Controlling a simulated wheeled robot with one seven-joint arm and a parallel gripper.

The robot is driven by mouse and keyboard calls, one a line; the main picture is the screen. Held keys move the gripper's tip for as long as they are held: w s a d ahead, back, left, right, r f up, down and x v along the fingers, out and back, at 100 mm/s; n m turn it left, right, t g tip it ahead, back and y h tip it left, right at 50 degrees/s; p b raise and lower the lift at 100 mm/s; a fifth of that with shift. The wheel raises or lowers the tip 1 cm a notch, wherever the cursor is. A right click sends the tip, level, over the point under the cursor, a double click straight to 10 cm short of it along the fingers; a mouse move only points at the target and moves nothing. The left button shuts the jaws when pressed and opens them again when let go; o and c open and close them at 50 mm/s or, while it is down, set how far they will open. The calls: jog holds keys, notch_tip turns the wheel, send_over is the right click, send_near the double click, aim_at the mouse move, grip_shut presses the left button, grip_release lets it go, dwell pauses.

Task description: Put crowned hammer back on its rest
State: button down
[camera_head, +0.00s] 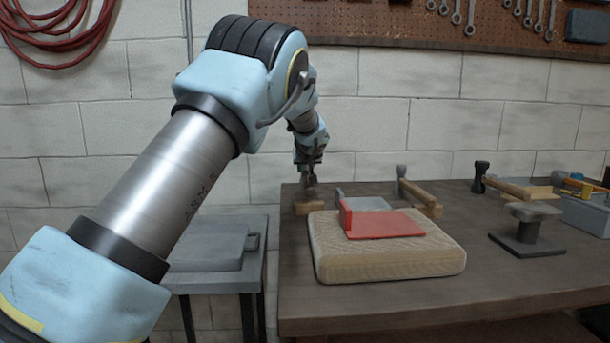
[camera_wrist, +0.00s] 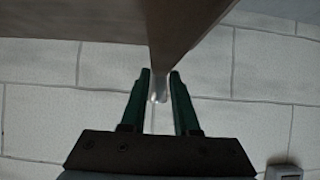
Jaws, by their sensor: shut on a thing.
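My gripper (camera_head: 311,190) is low over the far left of the bench, just above a small wooden block (camera_head: 308,208). In the wrist view, my gripper (camera_wrist: 160,82) has its green fingers close together on a thin pale piece (camera_wrist: 158,96) that I cannot identify. One hammer (camera_head: 415,190) has a dark head and a wooden handle that reaches a wooden block (camera_head: 431,209). Another hammer (camera_head: 508,187) with a dark head lies farther right, its handle behind a dark stand. I cannot tell which hammer is the crowned one.
A red angled plate (camera_head: 382,224) sits on a thick pale pad (camera_head: 390,263) in front of my gripper. A dark stand (camera_head: 530,232) and a grey tool box (camera_head: 585,212) are at the right. A low grey side table (camera_head: 212,254) stands left of the bench. The front of the bench is clear.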

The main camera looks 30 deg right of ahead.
jog(key=shift+f, duration=0.85)
jog(key=shift+f, duration=0.1)
jog(key=c, duration=0.7)
grip_release()
jog(key=shift+o, duration=0.2)
